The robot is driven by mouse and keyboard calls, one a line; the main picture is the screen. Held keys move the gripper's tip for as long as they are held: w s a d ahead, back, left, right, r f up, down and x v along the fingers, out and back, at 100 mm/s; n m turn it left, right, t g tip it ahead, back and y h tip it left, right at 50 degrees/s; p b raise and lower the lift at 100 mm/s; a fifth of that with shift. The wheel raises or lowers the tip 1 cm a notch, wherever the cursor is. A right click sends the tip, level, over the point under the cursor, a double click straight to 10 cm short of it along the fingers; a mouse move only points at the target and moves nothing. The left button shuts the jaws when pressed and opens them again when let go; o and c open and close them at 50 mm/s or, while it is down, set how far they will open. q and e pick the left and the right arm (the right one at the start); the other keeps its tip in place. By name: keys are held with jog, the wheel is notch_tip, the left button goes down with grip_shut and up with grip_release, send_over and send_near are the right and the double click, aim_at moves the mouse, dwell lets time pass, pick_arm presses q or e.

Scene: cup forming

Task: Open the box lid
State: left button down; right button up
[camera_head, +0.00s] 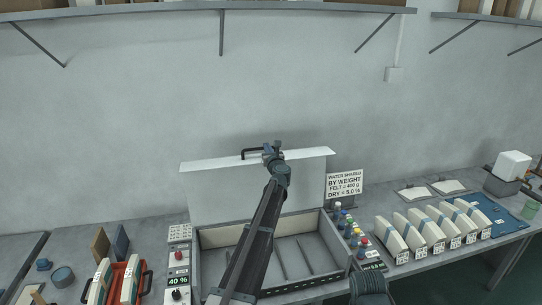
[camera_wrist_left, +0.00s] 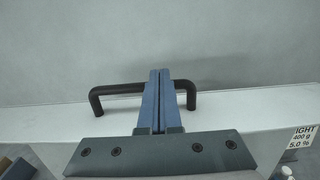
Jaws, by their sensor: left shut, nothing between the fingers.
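The box (camera_head: 212,237) is a grey bin on the table, and its interior shows in the head view. Its white lid (camera_head: 205,165) stands raised at the back, near upright, with a dark bar handle (camera_head: 250,154) on its edge. In the left wrist view the handle (camera_wrist_left: 118,90) crosses behind my left gripper (camera_wrist_left: 160,72). The left gripper's blue fingers are shut together with nothing between them, in front of the handle; I cannot tell if they touch it. It also shows in the head view (camera_head: 272,149).
A control panel with knobs (camera_head: 178,255) stands left of the box, beside a red tray (camera_head: 122,285). Right of the box are small coloured-cap bottles (camera_head: 351,232), a sign (camera_head: 344,185) and several white wedge-shaped blocks (camera_head: 425,226). A wall stands behind the lid.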

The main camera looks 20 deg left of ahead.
pick_arm(q)
jog(key=shift+x, duration=1.35)
pick_arm(e)
jog(key=shift+r, duration=0.1)
pick_arm(q)
jog(key=shift+s+r, duration=0.1)
